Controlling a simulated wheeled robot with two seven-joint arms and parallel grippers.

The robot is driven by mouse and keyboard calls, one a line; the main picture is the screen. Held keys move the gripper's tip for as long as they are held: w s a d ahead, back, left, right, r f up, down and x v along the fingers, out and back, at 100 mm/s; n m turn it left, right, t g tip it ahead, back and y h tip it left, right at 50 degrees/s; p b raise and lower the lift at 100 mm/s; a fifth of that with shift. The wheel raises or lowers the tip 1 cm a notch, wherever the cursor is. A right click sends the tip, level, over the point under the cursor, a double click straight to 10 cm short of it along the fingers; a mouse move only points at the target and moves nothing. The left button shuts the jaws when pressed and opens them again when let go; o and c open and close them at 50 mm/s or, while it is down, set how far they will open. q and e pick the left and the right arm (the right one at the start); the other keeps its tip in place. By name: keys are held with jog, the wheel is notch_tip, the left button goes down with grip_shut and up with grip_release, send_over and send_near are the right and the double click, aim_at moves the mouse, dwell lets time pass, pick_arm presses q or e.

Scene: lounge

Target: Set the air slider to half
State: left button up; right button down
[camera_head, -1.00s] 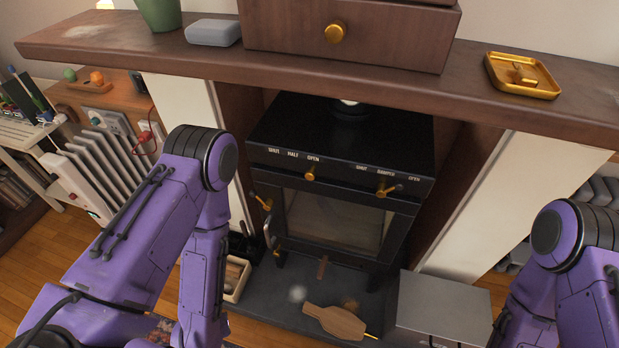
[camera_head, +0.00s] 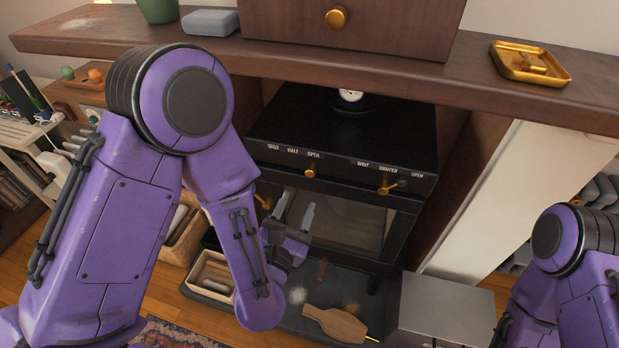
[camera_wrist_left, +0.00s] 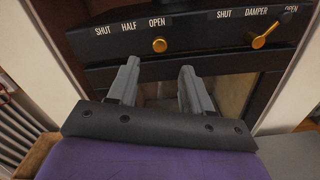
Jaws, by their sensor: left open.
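The black stove (camera_head: 345,135) stands in the fireplace recess. Its air slider, a brass knob (camera_head: 310,173), sits under the word OPEN on the strip marked SHUT, HALF, OPEN. The knob also shows in the left wrist view (camera_wrist_left: 159,45), just below OPEN. My left gripper (camera_head: 295,212) is open and empty in front of the stove door, below the knob. In the left wrist view its two fingers (camera_wrist_left: 159,68) point up toward the knob, one on each side of its line, apart from it. My right arm shows at the right edge; its gripper is out of frame.
A brass damper lever (camera_head: 388,187) is on the right of the same strip. The wooden mantel (camera_head: 400,85) overhangs the stove. A wooden paddle (camera_head: 336,324) lies on the hearth, beside a grey metal box (camera_head: 445,308). A small crate (camera_head: 213,275) stands left.

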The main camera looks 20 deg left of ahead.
aim_at(309, 174)
pick_arm(q)
jog(key=w+b, duration=0.1)
jog(key=w, duration=0.8)
jog(key=shift+w+b, duration=0.15)
jog(key=shift+b, duration=0.2)
jog(key=shift+w, duration=0.3)
pick_arm(e)
notch_tip(309, 174, down, 3)
pick_arm(q)
grip_shut()
